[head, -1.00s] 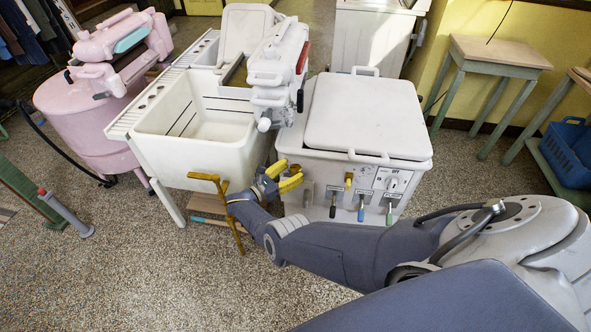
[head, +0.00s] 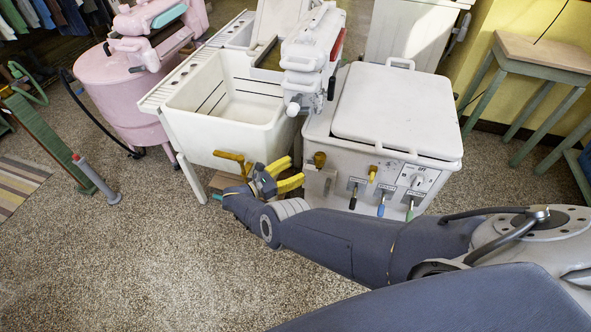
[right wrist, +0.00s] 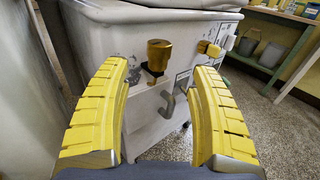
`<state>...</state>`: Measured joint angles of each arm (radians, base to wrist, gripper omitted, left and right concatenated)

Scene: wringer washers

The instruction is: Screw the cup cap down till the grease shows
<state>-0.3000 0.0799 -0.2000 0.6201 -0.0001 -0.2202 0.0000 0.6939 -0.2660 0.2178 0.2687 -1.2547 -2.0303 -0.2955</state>
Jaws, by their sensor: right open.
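The brass cup cap (head: 319,159) sits on the left front corner of the white washer (head: 345,148). In the right wrist view the cap (right wrist: 158,54) stands upright on a dark base on the washer's side, ahead of and between my fingers. My right gripper (head: 291,173) is open, with yellow ridged fingers, just left of the cap and apart from it. The gripper also shows in the right wrist view (right wrist: 158,72), with nothing between its fingers. No grease can be made out. My left gripper is not in view.
A yellow knob (head: 372,173) and several coloured levers are right of the cap. A white tub (head: 225,120) and a brass fitting (head: 229,156) are left of the gripper. A pink washer (head: 120,95) stands at left. The front floor is clear.

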